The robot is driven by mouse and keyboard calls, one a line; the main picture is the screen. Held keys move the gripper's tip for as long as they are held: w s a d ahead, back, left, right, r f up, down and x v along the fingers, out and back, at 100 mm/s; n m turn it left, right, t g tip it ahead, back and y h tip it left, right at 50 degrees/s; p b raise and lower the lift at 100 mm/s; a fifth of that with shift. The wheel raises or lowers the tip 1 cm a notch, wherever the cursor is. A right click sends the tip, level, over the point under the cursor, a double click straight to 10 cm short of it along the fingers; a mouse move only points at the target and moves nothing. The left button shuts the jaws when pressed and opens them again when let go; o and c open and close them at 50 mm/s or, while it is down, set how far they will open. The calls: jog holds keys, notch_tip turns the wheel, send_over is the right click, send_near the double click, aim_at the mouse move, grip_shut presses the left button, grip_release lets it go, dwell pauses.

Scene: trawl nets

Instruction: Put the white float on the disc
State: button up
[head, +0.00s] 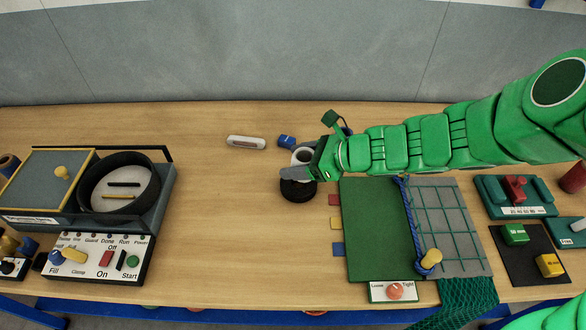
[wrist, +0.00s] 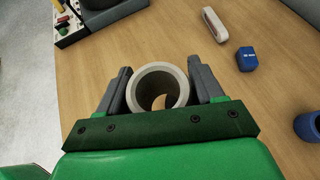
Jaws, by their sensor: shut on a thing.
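The white float (head: 303,155) is a short, pale hollow cylinder. My gripper (head: 297,172) is shut on it, and in the wrist view the float (wrist: 137,92) sits between the two grey fingers of my gripper (wrist: 160,88). Its open end faces the wrist camera, and some wood shows through the hole. The disc is not seen in the wrist view.
A white slotted piece (head: 246,142) and a blue block (head: 286,141) lie behind. A green mat with netting (head: 375,230) is at right. A machine with a round black-rimmed pan (head: 83,194) and a control panel (head: 134,266) stand left. The table left of the disc is clear.

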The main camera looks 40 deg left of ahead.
jog(key=shift+w+a+f, duration=0.4)
jog(key=shift+a+f, duration=0.25)
jog(key=shift+f, duration=0.3)
jog(key=shift+w+a+f, duration=0.35)
jog(key=shift+a+f, duration=0.3)
jog(key=shift+f, duration=0.25)
jog(key=shift+w+a+f, duration=0.4)
jog(key=shift+a+f, duration=0.25)
jog(key=shift+f, duration=1.8)
jog(key=shift+f, duration=0.1)
jog(key=o, duration=1)
jog(key=shift+w+d+r, duration=0.1)
jog(key=shift+w+r, duration=0.05)
jog(key=shift+r, duration=0.05)
jog(key=v, duration=1.1)
jog(key=shift+d+r, duration=0.1)
jog(key=shift+d, duration=0.2)
